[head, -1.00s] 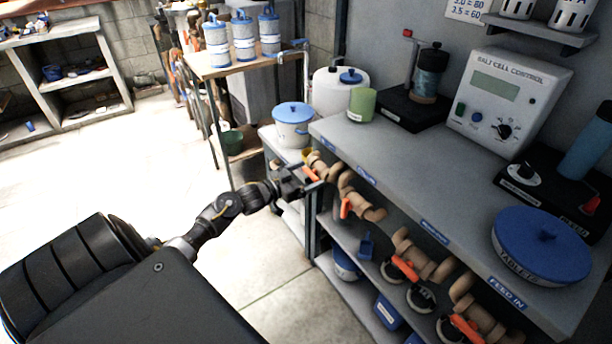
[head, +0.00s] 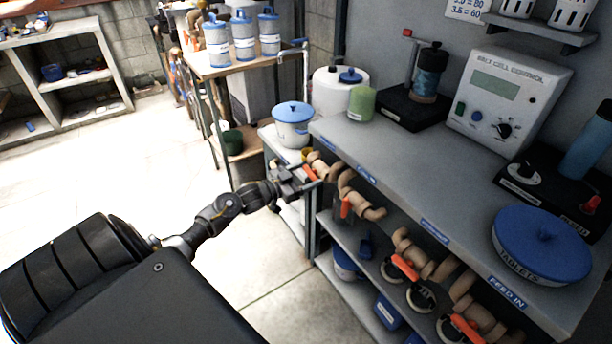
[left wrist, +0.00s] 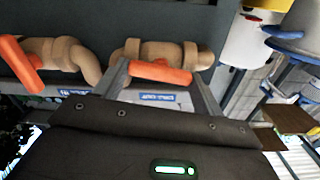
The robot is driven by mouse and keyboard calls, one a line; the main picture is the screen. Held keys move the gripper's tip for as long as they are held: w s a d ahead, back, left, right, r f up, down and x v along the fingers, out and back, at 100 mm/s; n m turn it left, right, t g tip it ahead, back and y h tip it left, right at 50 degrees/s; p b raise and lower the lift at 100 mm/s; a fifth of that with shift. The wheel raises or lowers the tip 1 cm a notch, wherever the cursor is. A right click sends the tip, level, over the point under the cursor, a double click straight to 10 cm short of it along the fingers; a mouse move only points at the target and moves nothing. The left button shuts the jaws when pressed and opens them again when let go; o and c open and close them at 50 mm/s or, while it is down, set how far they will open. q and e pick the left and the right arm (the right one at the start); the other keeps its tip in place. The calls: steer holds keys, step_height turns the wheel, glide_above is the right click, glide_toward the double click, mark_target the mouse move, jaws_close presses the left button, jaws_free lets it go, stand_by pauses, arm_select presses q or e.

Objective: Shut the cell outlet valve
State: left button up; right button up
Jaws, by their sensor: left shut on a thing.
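The valve with an orange handle (head: 310,173) sits on the tan pipe at the far left end of the bench's pipe row. My left gripper (head: 313,184) reaches it from the left. In the left wrist view the orange handle (left wrist: 160,72) lies between my two fingers, which are shut on it. The handle lies roughly along the tan pipe (left wrist: 155,52) behind it. A blue label (left wrist: 158,97) shows near it, upside down and too small to read surely. My right gripper is not in view.
More orange valve handles hang along the bench front (head: 345,207), (head: 405,268), with the "FEED IN" label (head: 507,291) at the right. A white bucket with blue lid (head: 293,125) stands just behind my gripper. The floor to the left is clear.

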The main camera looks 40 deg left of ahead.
arm_select(q)
steer(key=m, duration=0.2)
steer(key=shift+f+m, duration=0.1)
steer(key=shift+m, duration=0.3)
steer(key=shift+m+b, duration=0.3)
steer(key=shift+m, duration=0.2)
steer(key=shift+d+m, duration=0.1)
steer(key=shift+m, duration=0.8)
steer(key=shift+m+b, duration=0.4)
steer(key=shift+m, duration=0.5)
steer(key=m+b, duration=0.1)
steer(key=m, duration=0.5)
steer(key=shift+f+b, duration=0.15)
steer(key=shift+b, duration=0.25)
steer(key=shift+m+b, duration=0.4)
steer(key=shift+m, duration=1)
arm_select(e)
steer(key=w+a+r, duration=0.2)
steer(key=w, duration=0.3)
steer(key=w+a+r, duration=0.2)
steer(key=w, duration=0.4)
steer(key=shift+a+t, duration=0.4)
arm_select(q)
steer(key=o, duration=1)
